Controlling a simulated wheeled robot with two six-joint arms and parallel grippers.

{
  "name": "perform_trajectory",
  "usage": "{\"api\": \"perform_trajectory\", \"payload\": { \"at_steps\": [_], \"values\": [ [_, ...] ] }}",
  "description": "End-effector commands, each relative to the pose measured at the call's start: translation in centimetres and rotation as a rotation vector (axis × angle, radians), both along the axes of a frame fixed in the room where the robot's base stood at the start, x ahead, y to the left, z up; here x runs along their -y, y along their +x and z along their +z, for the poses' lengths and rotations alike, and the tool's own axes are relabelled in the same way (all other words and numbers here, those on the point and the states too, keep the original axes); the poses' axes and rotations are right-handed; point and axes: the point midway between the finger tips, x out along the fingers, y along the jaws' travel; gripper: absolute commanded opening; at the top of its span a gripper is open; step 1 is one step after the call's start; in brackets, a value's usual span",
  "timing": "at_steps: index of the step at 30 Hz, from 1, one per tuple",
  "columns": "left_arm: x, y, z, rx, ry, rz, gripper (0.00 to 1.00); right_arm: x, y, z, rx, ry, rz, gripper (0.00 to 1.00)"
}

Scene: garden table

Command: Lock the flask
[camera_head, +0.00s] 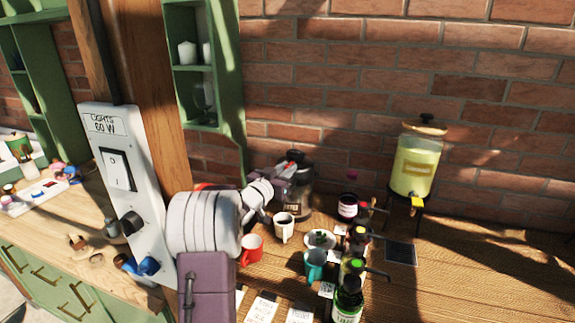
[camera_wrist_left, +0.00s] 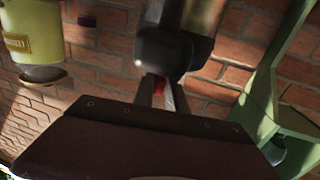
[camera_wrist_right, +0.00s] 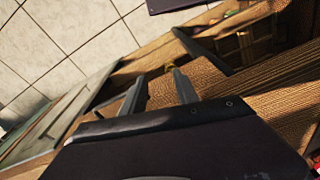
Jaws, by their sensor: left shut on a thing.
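The flask (camera_head: 294,203) is a dark glass pot with a black top, standing on the wooden table near the brick wall. My left gripper (camera_head: 287,172) reaches it from the left, at its upper part. In the left wrist view the fingers (camera_wrist_left: 161,92) are shut on a part at the flask's black top (camera_wrist_left: 163,50); a small red piece shows between them. The gripper hides part of the flask, and I cannot tell its lock state. My right gripper (camera_wrist_right: 156,88) shows only in its wrist view, with fingers apart and nothing between them.
A red mug (camera_head: 252,249), a white cup (camera_head: 284,226) and a teal mug (camera_head: 314,264) stand in front of the flask. Several bottles (camera_head: 348,300) stand in a row to the right. A yellow drink dispenser (camera_head: 414,170) is at the back right. A switch panel (camera_head: 124,180) is at left.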

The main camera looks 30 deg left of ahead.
Motion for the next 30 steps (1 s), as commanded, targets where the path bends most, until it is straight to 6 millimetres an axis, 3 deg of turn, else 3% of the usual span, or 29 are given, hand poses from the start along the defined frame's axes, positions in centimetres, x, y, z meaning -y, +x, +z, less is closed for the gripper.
{"api": "perform_trajectory", "payload": {
  "at_steps": [9, 10, 11, 12, 23, 26, 30],
  "values": [
    [0.2, 0.0, 0.2, 0.008, 0.004, -0.011, 0.00, 0.0, 0.0, 0.0, 0.000, 0.000, 0.000, 0.36],
    [0.2, 0.0, 0.2, 0.008, 0.004, -0.011, 0.26, 0.0, 0.0, 0.0, 0.000, 0.000, 0.000, 0.36],
    [0.2, 0.0, 0.2, 0.007, 0.004, -0.011, 0.34, 0.0, 0.0, 0.0, 0.000, 0.000, 0.000, 0.36],
    [0.1, 0.0, 0.2, 0.007, 0.003, -0.011, 0.36, 0.0, 0.0, 0.0, 0.000, 0.000, 0.000, 0.36],
    [0.0, -0.6, 0.0, 0.002, 0.002, -0.006, 0.36, 0.0, 0.0, -0.1, 0.000, 0.000, 0.000, 0.36],
    [0.1, -2.2, -0.1, 0.003, 0.003, -0.006, 0.36, 0.0, 0.0, -0.5, 0.000, 0.000, 0.000, 0.36],
    [0.3, -5.2, -0.7, 0.007, 0.007, -0.005, 0.36, 0.0, 0.0, -3.0, 0.000, 0.000, 0.000, 0.36]
  ]
}}
